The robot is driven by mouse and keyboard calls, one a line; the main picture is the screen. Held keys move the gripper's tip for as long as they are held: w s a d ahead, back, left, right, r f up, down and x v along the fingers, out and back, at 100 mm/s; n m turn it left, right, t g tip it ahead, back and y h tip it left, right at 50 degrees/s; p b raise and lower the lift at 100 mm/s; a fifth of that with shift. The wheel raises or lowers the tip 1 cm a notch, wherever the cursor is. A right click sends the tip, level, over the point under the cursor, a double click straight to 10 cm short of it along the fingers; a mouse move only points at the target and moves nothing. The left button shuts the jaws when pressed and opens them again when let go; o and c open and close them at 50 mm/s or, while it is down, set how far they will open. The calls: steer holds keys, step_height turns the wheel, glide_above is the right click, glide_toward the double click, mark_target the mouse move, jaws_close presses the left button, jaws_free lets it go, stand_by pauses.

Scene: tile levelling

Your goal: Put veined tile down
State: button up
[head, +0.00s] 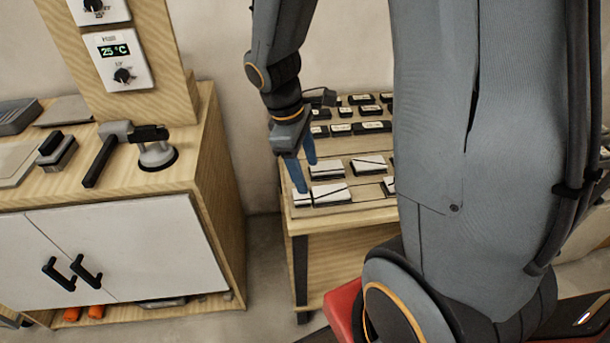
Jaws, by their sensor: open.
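My gripper (307,177) points down over the left end of the wooden stand (303,222). Its two blue fingers are apart, with nothing seen held between them. A white tile with a dark diagonal vein (331,195) lies at the front left of the stand, just right of the nearer fingertip. A small white piece (302,200) lies under or beside that fingertip; I cannot tell if they touch. Another veined tile (370,163) and a pale tile (327,170) lie in the row behind. My arm hides the right part of the stand.
Several small dark blocks with pale labels (372,127) fill the stand's back rows. At left, a wooden cabinet (215,150) holds a mallet (107,150), a suction-cup tool (157,152) and flat slabs. A floor gap separates cabinet and stand.

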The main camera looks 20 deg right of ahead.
steer(key=s+a+r+m+t+y, duration=0.1)
steer(key=s+a+m, duration=0.3)
steer(key=m, duration=0.5)
steer(key=shift+s+a+r+m+t+y, duration=0.15)
steer(key=shift+s+r+m+t+y, duration=0.25)
steer(key=shift+s+r+y, duration=0.35)
